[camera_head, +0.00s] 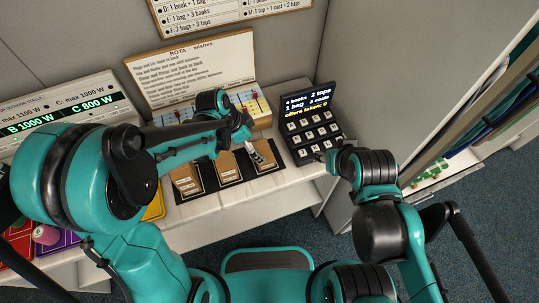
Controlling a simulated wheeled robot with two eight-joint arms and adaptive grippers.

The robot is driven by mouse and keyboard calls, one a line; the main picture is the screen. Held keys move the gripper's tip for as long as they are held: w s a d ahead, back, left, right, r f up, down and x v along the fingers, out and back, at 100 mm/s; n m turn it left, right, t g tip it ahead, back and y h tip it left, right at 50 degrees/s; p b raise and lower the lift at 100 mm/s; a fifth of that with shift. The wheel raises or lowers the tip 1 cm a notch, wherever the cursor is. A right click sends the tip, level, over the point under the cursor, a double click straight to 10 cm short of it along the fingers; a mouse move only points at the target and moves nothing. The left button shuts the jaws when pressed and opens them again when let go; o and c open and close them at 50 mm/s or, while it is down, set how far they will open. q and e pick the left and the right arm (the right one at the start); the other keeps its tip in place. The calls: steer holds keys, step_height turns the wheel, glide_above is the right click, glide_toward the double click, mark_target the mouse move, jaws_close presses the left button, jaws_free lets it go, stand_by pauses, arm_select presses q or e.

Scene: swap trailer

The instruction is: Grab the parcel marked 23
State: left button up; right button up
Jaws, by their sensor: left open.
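No parcel with a readable 23 shows. Three small brown pieces with markings too small to read lie in a row on dark mats on the counter: a left one (187,183), a middle one (227,168) and a right one (266,158). I cannot tell whether any of them is a parcel. My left gripper (257,153) is open at the right brown piece and partly covers it. I cannot tell whether it touches. My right gripper (331,157) is by the lower right edge of the keypad, small and partly hidden by its arm; its jaws are unclear.
A black keypad (309,128) with a lit display stands at the counter's right end. Behind the brown pieces is a board with coloured sliders (254,106). A ROTA sign (190,68) leans on the wall. Yellow, purple and red items lie at left, partly behind my arm.

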mark_target(262, 152)
arm_select(q)
steer(key=b+x, duration=0.1)
steer(key=x, duration=0.2)
steer(key=b+x, duration=0.1)
steer(key=x, duration=0.2)
steer(key=shift+s+f+b, duration=0.2)
steer(key=shift+f+b, duration=0.05)
steer(key=shift+b, duration=0.1)
steer(key=shift+r, duration=0.1)
steer(key=shift+c, duration=1.3)
steer(key=c, duration=0.9)
